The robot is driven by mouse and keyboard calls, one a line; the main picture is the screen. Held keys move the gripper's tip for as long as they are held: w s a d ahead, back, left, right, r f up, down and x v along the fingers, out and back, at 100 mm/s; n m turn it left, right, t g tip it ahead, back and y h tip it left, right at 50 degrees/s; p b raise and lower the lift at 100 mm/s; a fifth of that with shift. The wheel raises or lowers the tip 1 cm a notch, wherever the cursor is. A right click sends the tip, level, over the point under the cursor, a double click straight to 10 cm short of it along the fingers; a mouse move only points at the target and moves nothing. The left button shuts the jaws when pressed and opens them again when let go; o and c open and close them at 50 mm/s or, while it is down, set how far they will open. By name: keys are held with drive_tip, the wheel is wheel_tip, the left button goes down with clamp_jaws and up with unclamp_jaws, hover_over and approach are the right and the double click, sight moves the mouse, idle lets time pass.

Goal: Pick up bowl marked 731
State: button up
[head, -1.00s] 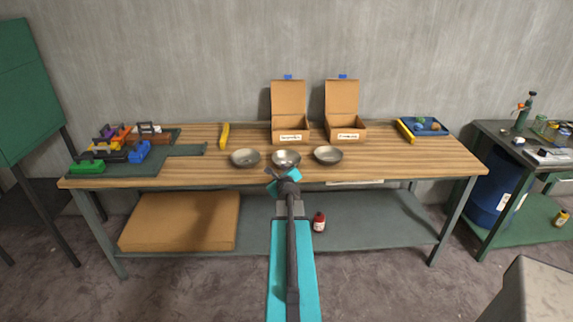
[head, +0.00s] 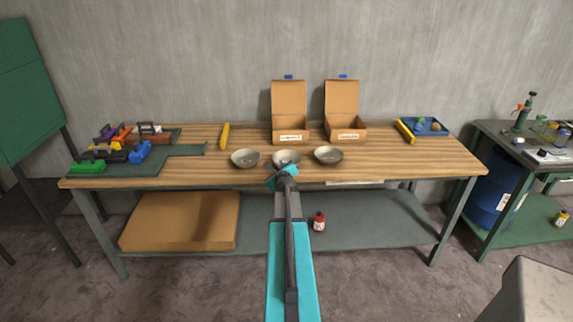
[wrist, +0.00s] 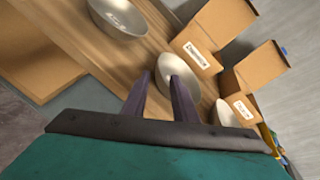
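Three metal bowls stand in a row near the front edge of the wooden bench: a left bowl (head: 245,158), a middle bowl (head: 286,157) and a right bowl (head: 328,155). My gripper (head: 282,172) is in front of the middle bowl and hides its lower front part. In the wrist view my gripper (wrist: 157,88) is open, with nothing between its fingers. The middle bowl (wrist: 167,68) shows just beyond the fingertips. Another bowl (wrist: 112,32) at the top left bears a pale label that I cannot read. A third bowl (wrist: 219,112) shows at right.
Two open cardboard boxes (head: 290,132) (head: 347,130) with labels stand behind the bowls. A yellow bar (head: 224,135) lies behind the left bowl. Coloured tools (head: 138,151) fill the left end, and a blue tray (head: 425,128) lies at right. Bare wood (head: 400,160) is free on the right.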

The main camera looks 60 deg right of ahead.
sight(276, 163)
drive_tip(key=shift+x, duration=1.05)
drive_tip(key=shift+p+x, duration=0.5)
drive_tip(key=shift+x, duration=2.1)
drive_tip(key=shift+w+a, duration=0.1)
drive_tip(key=shift+c, duration=0.2)
clamp_jaws()
